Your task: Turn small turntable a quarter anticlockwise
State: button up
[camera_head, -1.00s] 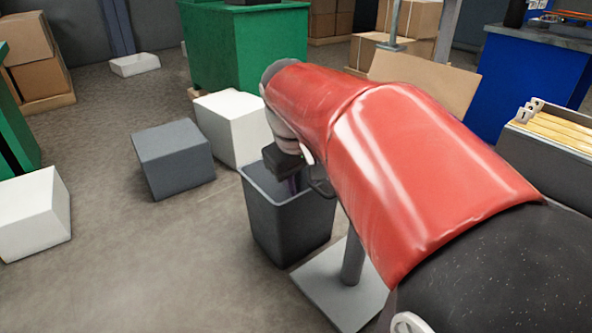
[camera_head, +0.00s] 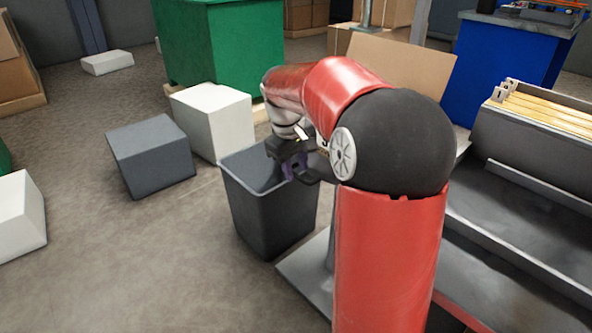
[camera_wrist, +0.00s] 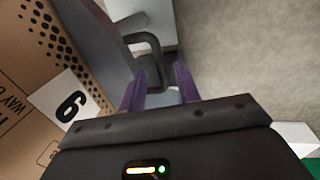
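In the wrist view a grey round-edged surface (camera_wrist: 98,42) beside a cardboard box (camera_wrist: 28,62) labelled 6 looks like the small turntable. A dark bent handle (camera_wrist: 155,50) stands out from its edge. My gripper (camera_wrist: 159,75) is open, its two purple fingers apart, with the handle ahead of and between the tips; contact cannot be told. In the head view my gripper (camera_head: 293,165) is beside the top of a dark grey bin. My red arm hides the turntable there; a cardboard top (camera_head: 395,62) and a grey base plate (camera_head: 305,268) show around it.
The dark grey bin (camera_head: 268,212) stands close beside the stand. A white box (camera_head: 215,120), a grey box (camera_head: 150,155) and a green container (camera_head: 220,45) lie beyond. A grey rack (camera_head: 530,190) is at right.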

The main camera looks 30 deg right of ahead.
jog(key=shift+f, duration=0.4)
grip_shut()
jog(key=shift+s+d, duration=0.1)
jog(key=shift+d, duration=0.05)
